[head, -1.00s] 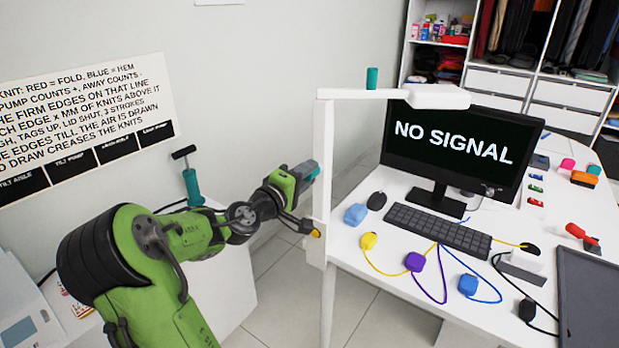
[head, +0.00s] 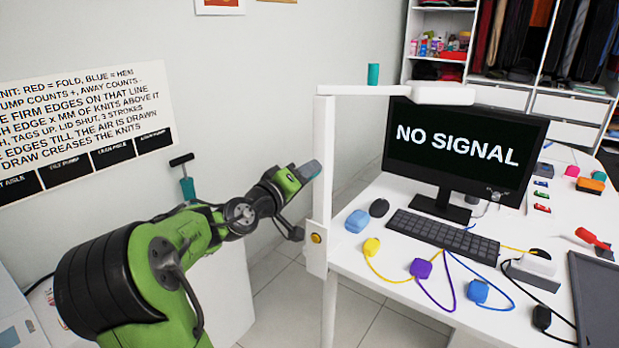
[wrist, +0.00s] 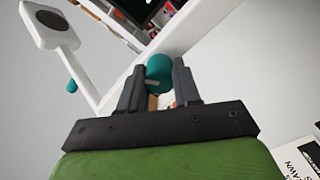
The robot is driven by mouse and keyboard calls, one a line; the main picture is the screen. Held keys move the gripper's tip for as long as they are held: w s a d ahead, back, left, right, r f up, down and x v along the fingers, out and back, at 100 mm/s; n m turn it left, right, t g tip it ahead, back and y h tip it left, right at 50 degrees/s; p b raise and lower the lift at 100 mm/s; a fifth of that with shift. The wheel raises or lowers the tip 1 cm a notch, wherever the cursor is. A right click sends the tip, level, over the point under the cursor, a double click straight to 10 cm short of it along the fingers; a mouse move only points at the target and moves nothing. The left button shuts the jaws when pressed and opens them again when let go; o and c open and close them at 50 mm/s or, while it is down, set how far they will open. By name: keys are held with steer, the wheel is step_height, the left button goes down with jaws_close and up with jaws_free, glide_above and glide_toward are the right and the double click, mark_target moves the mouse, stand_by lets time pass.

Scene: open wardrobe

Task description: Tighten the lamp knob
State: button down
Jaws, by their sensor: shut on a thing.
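The white lamp has an upright post (head: 322,150), a level arm (head: 358,90) and a flat head (head: 440,94). One teal knob (head: 373,74) stands on the lamp arm; it also shows in the wrist view (wrist: 72,86). A second teal knob (wrist: 160,67) is at the post, between my fingertips in the wrist view. My gripper (head: 309,170) is shut on this second knob, with one finger on each side (wrist: 160,88). In the head view my fingers mostly hide that knob. A round orange-yellow button (head: 316,238) sits on the post's lower bracket.
The white desk holds a monitor (head: 460,148), a keyboard (head: 443,236) and several coloured blocks with cables near the front. A wardrobe (head: 590,60) is at the back right.

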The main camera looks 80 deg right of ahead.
steer(key=shift+f+m+b, duration=0.2)
steer(key=shift+m+b, duration=1.2)
steer(key=shift+r, duration=0.1)
steer(key=c, duration=0.7)
jaws_free()
steer(key=shift+c, duration=0.3)
steer(key=shift+r, duration=0.1)
steer(key=shift+c, duration=0.2)
